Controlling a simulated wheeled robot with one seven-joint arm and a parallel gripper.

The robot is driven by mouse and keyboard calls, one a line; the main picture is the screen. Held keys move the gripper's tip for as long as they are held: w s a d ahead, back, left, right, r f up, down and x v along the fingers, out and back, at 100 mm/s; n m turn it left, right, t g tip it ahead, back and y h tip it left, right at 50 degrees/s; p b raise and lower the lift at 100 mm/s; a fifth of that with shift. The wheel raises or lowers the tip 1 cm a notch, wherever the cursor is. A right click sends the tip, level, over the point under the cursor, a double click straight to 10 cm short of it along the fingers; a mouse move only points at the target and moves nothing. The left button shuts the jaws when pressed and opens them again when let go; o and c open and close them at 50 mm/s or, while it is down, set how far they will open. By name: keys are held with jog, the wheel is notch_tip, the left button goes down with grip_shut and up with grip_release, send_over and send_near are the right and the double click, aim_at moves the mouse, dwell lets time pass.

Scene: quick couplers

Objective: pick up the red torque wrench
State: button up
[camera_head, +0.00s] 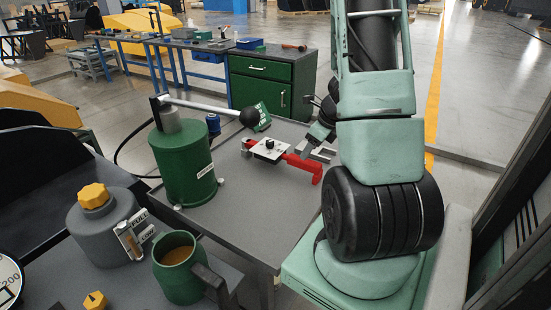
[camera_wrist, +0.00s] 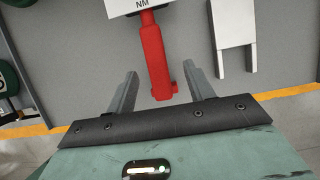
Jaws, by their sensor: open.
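The red torque wrench (camera_head: 303,163) lies on the grey table in the head view, with a white plate and black knob around its middle. Its red handle end points right, towards my arm. In the wrist view the red handle (camera_wrist: 155,58) points down between my fingers, and the plate marked "NM" is cut off at the top. My gripper (camera_wrist: 160,70) is open, with one finger on each side of the handle end and clear gaps. Nothing is held. In the head view my gripper is small and partly hidden by my arm, just beyond the handle.
A green cylinder (camera_head: 184,165) with a long bar on top stands left of the wrench. A grey forked piece (camera_wrist: 232,38) lies right of the handle in the wrist view. A green mug (camera_head: 178,268) and a grey canister (camera_head: 103,232) stand nearer. The table's front right is bare.

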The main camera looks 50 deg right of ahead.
aim_at(299, 160)
jog(key=shift+w+a+b+x, duration=0.1)
jog(key=shift+b+x, duration=0.05)
jog(key=shift+x, duration=0.95)
jog(key=shift+w+a+b+x, duration=0.1)
jog(key=shift+x, duration=1.05)
jog(key=shift+w+a+b+x, duration=0.15)
jog(key=shift+x, duration=0.95)
jog(key=shift+r, duration=0.2)
grip_shut()
